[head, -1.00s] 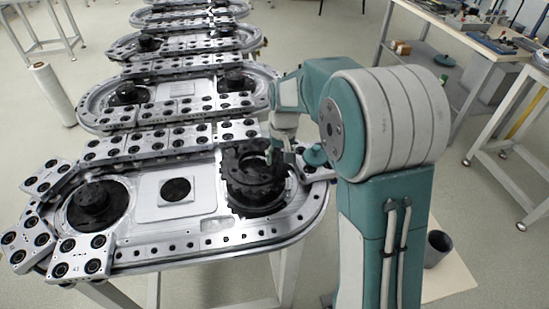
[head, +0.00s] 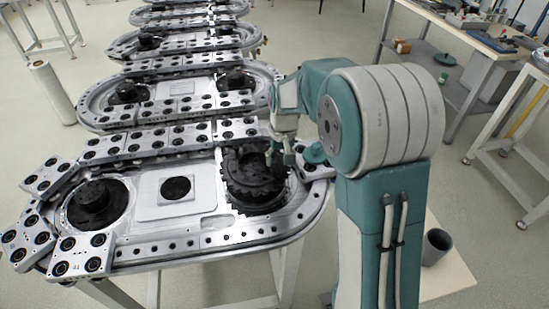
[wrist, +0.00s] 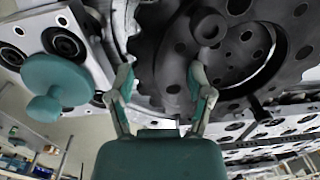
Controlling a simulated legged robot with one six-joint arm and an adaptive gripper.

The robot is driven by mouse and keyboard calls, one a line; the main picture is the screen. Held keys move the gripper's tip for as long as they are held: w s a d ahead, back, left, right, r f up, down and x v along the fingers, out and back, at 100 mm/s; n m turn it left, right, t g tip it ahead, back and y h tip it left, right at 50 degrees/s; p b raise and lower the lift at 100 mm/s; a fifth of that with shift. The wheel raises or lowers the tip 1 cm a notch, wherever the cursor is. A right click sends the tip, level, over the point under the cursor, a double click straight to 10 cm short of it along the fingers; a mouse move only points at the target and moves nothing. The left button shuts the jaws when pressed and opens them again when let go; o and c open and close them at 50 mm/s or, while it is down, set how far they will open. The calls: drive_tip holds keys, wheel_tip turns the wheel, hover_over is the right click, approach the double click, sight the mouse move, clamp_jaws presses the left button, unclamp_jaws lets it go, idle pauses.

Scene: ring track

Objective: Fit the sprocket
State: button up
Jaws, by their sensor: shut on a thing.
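The sprocket (head: 250,182) is a large dark toothed wheel with round holes. It is at the right end of the nearest ring track (head: 205,243), over the round seat there. In the wrist view the sprocket (wrist: 160,62) fills the top middle and right. My gripper (head: 276,152) is at the sprocket's right rear rim. In the wrist view my gripper (wrist: 163,88) has its two fingers apart, with the toothed rim at their tips, shut on the sprocket. I cannot tell if the sprocket is fully seated, since its underside is hidden.
A teal knob (head: 315,153) is beside my gripper on the track; the wrist view also shows it (wrist: 58,82). Link plates (head: 160,140) line the far side. More tracks stand behind.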

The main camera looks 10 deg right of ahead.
drive_tip(key=shift+f, duration=0.25)
drive_tip(key=o, duration=1.3)
drive_tip(key=shift+f, duration=0.1)
wheel_tip(320, 180, up, 12)
drive_tip(key=shift+r, duration=0.1)
idle(0.3)
